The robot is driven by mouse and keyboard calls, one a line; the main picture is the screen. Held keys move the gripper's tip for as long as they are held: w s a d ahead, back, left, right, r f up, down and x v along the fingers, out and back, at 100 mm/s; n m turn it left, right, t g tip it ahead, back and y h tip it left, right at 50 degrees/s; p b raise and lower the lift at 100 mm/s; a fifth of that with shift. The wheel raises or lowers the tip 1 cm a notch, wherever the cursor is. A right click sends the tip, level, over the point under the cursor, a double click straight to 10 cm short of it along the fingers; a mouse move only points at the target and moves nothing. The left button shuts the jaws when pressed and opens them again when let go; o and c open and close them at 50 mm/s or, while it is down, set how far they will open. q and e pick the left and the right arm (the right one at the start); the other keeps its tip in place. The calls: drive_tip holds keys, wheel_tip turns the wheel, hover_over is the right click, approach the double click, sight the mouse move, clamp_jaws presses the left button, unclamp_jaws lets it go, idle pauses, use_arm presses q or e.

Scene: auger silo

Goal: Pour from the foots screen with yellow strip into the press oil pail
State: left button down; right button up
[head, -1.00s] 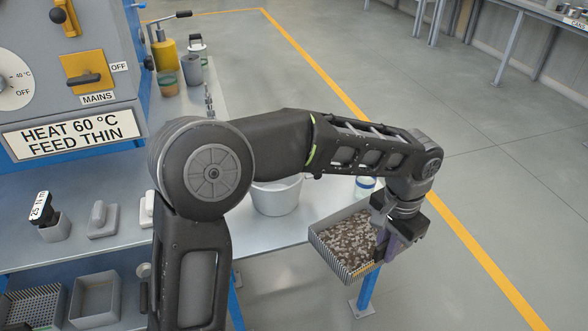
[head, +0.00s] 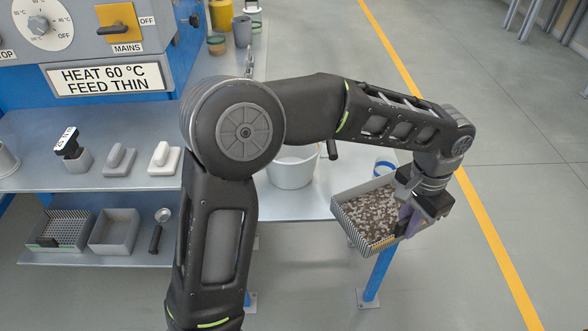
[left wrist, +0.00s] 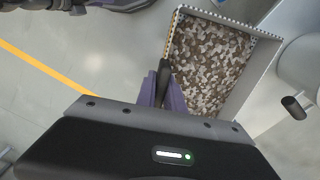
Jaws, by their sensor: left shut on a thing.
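The foots screen (head: 372,213) is a grey, open-topped tray with a perforated wall, full of brown and grey bits. A yellow strip shows on its near edge. My left gripper (head: 408,220) is shut on its handle, and the screen looks about level. In the left wrist view the screen (left wrist: 212,58) lies beyond the purple fingers (left wrist: 163,88). The pale pail (head: 291,172), which I take for the press oil pail, stands on the bench left of the screen, partly behind my arm. Its contents are hidden. My right gripper is not in view.
A dark handle (head: 331,150) sticks out beside the pail. A white and blue container (head: 384,167) stands near the bench's right end. Another perforated screen (head: 62,229) and a grey tray (head: 115,231) lie on the lower shelf.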

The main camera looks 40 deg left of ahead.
use_arm(q)
drive_tip(key=s+a+r+m+p, duration=0.1)
drive_tip(key=s+a+r+p, duration=0.1)
drive_tip(key=a+p, duration=0.3)
drive_tip(key=s+a+r+m+p, duration=0.2)
drive_tip(key=a+p, duration=0.4)
drive_tip(key=a, duration=0.4)
drive_tip(key=s+a+r+m+p, duration=0.1)
drive_tip(key=s+a+r+p, duration=0.2)
drive_tip(key=a, duration=0.5)
drive_tip(key=shift+s+a+r+m+p, duration=0.25)
drive_tip(key=shift+a+r+m+p, duration=0.2)
drive_tip(key=shift+p, duration=0.7)
drive_tip(key=shift+d, duration=0.1)
drive_tip(key=g+p, duration=0.1)
drive_tip(key=p, duration=0.1)
drive_tip(key=r+h+p, duration=0.1)
drive_tip(key=p, duration=0.1)
drive_tip(key=shift+w+a+g, duration=0.2)
drive_tip(key=shift+w+g, duration=0.05)
drive_tip(key=shift+g, duration=0.15)
